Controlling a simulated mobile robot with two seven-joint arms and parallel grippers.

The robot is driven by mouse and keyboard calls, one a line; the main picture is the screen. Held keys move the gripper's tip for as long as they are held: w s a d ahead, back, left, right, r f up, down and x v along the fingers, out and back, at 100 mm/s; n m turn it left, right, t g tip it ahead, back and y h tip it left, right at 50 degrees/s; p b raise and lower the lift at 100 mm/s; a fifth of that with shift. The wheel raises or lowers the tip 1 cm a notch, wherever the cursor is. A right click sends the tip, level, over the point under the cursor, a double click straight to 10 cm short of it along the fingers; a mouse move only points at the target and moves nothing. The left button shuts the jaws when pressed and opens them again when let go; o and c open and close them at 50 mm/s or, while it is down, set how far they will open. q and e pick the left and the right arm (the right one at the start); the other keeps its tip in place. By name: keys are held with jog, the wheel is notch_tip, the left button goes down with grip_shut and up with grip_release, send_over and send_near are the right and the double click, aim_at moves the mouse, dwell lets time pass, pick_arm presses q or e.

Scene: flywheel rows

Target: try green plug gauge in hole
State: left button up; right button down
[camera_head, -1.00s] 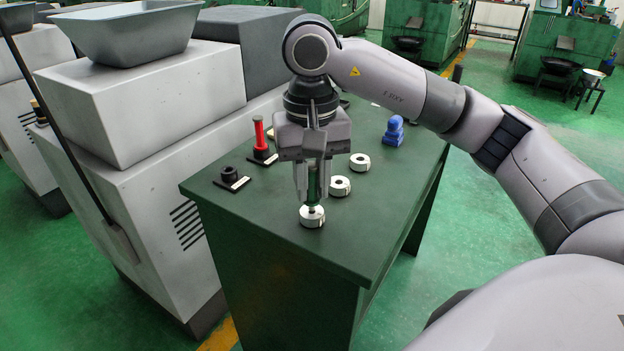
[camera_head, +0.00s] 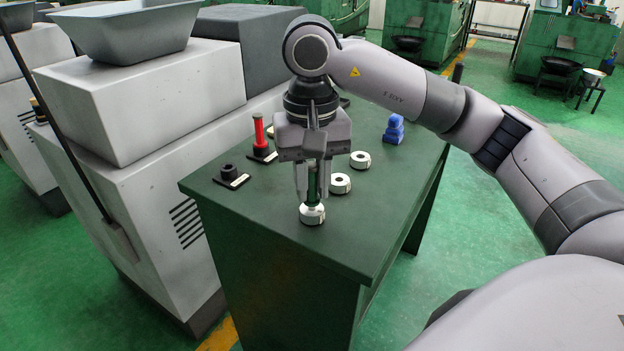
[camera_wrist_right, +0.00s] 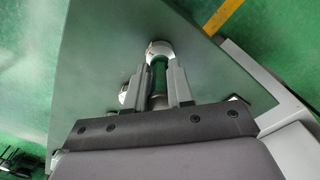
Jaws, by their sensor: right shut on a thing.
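My right gripper (camera_head: 312,186) is shut on the green plug gauge (camera_head: 312,181) and holds it upright over the front white ring-shaped part (camera_head: 312,215). The lower end of the gauge is at the hole of this part; how deep it sits is hidden. In the right wrist view the green gauge (camera_wrist_right: 159,72) stands between the two fingers (camera_wrist_right: 159,82), with the white part (camera_wrist_right: 160,48) beyond it. My left gripper is not in view.
Two more white ring parts (camera_head: 340,183) (camera_head: 360,160) stand behind on the green table (camera_head: 290,245). A red gauge (camera_head: 259,133) in a black holder and an empty black holder (camera_head: 229,174) stand left. A blue object (camera_head: 394,130) stands back right.

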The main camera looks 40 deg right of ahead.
aim_at(312, 165)
jog(key=shift+r, duration=0.1)
dwell(0.5)
jog(key=shift+r+p, duration=1.15)
jog(key=shift+r, duration=0.4)
